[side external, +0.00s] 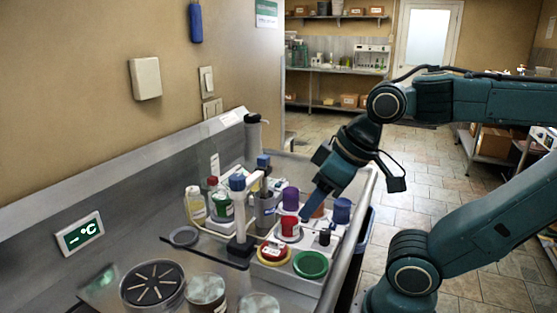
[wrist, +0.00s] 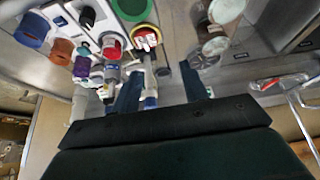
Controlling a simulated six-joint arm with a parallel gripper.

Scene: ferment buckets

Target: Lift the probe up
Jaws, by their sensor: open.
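My gripper (side external: 308,212) is above the cluttered bench in the side view, tilted down to the left. In the wrist view its two dark fingers (wrist: 158,92) stand apart, with a pale upright part (wrist: 150,82) showing between or beyond them. I cannot tell for sure which item is the probe. Contact between the fingers and any item cannot be made out.
A green lid (side external: 310,264) lies in front. A black slotted round lid (side external: 153,284) is front left.

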